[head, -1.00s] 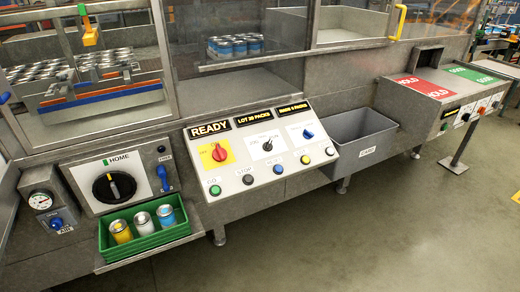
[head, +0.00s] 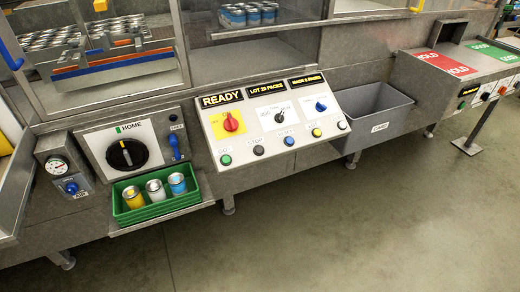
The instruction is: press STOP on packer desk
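The packer desk (head: 240,148) is a sloped white panel in the middle of the head view. Its displays read READY, LOT 20 PACKS and a third line too small to read surely. The STOP button (head: 258,150) is a dark round button in the bottom row, with its STOP label just above it. A green GO button (head: 226,160) is to its left, and a blue button (head: 289,140) is to its right. My gripper is not in view.
A green tray (head: 158,211) with three cans juts out at the lower left, below the HOME dial (head: 127,153). A grey bin (head: 372,118) stands right of the desk. The floor (head: 330,220) in front is clear.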

